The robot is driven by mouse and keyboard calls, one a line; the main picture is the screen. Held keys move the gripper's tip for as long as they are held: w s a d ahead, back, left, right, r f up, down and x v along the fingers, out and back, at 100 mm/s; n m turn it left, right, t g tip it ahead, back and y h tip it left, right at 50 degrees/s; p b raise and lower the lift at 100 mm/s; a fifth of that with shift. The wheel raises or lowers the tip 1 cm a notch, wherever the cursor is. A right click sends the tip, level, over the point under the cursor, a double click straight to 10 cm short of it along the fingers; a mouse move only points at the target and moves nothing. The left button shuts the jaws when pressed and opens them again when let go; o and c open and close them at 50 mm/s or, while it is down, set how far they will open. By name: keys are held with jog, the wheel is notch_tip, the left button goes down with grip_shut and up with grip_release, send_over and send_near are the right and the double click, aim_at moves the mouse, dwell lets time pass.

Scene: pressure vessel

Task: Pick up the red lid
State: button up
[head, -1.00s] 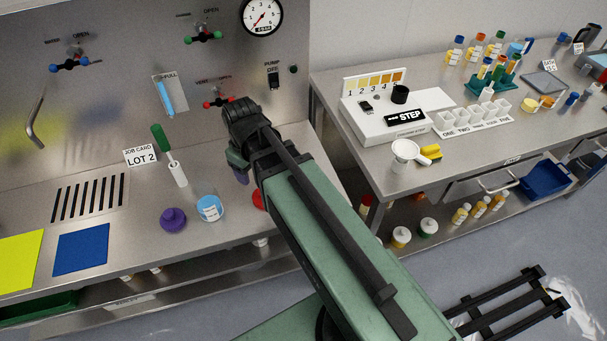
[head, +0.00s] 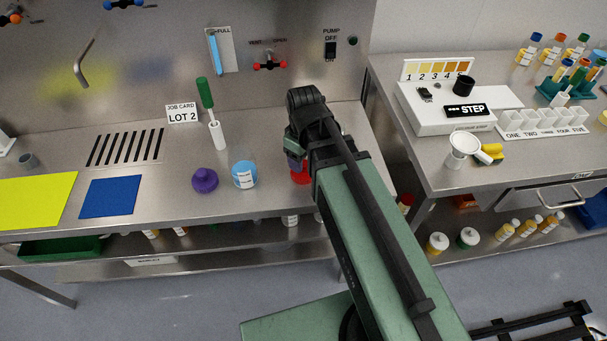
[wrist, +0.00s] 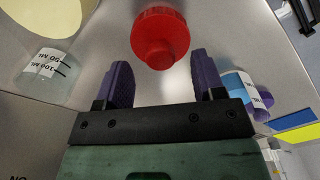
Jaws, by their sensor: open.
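The red lid (wrist: 160,38) is round with a knob and sits on the steel bench. In the wrist view it is just beyond the gap between my two purple fingers, roughly centred. In the head view the red lid (head: 300,176) is partly hidden behind my arm. My gripper (wrist: 160,62) is open and empty, with one finger to each side of the line to the lid. In the head view my gripper (head: 293,162) is mostly hidden by my wrist, with a little purple showing by the lid.
A blue-and-white container (head: 244,175) and a purple lid (head: 205,181) stand left of the red lid. In the wrist view a clear marked beaker (wrist: 48,75) is at left. Blue (head: 110,197) and yellow (head: 35,200) mats lie farther left. The steel back panel (head: 150,60) rises behind.

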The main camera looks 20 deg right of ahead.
aim_at(304, 163)
notch_tip(304, 163, down, 4)
jog(key=shift+r+b, duration=0.2)
jog(key=shift+b, duration=0.8)
jog(key=shift+r, duration=0.25)
jog(key=c, duration=1)
jog(key=shift+r+p, duration=0.15)
jog(key=shift+p, duration=0.25)
